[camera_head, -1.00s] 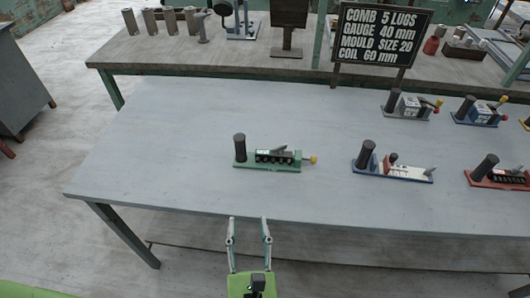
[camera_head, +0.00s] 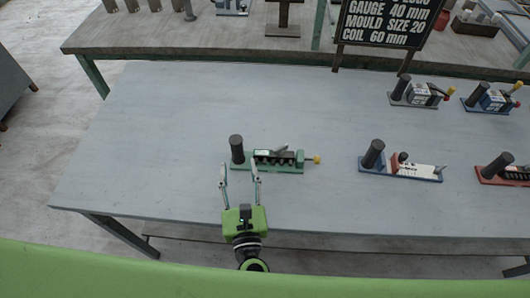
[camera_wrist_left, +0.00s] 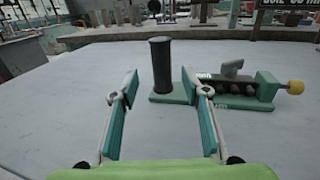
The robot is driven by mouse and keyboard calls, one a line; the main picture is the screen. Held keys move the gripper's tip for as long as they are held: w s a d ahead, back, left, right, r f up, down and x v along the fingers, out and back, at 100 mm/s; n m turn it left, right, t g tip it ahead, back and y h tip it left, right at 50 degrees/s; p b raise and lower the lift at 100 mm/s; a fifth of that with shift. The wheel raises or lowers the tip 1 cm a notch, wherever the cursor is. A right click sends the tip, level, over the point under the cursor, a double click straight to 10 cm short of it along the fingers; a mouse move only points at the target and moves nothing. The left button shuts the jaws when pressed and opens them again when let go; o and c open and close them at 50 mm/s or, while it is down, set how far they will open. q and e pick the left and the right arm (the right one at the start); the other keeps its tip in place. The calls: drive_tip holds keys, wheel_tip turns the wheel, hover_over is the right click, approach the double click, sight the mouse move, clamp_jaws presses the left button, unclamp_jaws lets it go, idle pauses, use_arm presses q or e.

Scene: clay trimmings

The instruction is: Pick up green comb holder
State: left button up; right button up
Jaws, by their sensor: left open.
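The green comb holder (camera_head: 273,160) stands on the grey table, left of the table's middle. It has a green base, a dark upright cylinder at its left end and a yellow knob at its right end. In the left wrist view the comb holder (camera_wrist_left: 262,102) is just ahead, its dark cylinder showing between the fingers and the right finger covering part of its base. My left gripper (camera_head: 240,167) is open and empty, just in front of the holder's left end. It also shows in the left wrist view (camera_wrist_left: 162,87). My right gripper is not in view.
A blue-based holder (camera_head: 402,171) and a red-based holder (camera_head: 510,173) stand to the right. A grey holder (camera_head: 415,96) and another blue one (camera_head: 492,101) stand farther back. A black sign (camera_head: 388,22) stands behind. The table (camera_head: 130,150) is clear on the left.

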sight(238, 153)
use_arm(q)
drive_tip(key=shift+x, duration=1.25)
drive_tip(key=shift+w, duration=0.25)
drive_tip(key=p+x, duration=0.2)
drive_tip(key=x, duration=0.2)
drive_tip(key=shift+r+p, duration=0.1)
drive_tip(key=shift+p, duration=0.2)
drive_tip(key=shift+w, duration=0.5)
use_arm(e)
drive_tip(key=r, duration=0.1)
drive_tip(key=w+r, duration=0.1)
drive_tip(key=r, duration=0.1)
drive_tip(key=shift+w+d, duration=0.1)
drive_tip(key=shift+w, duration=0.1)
use_arm(q)
drive_tip(key=shift+s, duration=0.1)
drive_tip(key=c, duration=0.4)
clamp_jaws()
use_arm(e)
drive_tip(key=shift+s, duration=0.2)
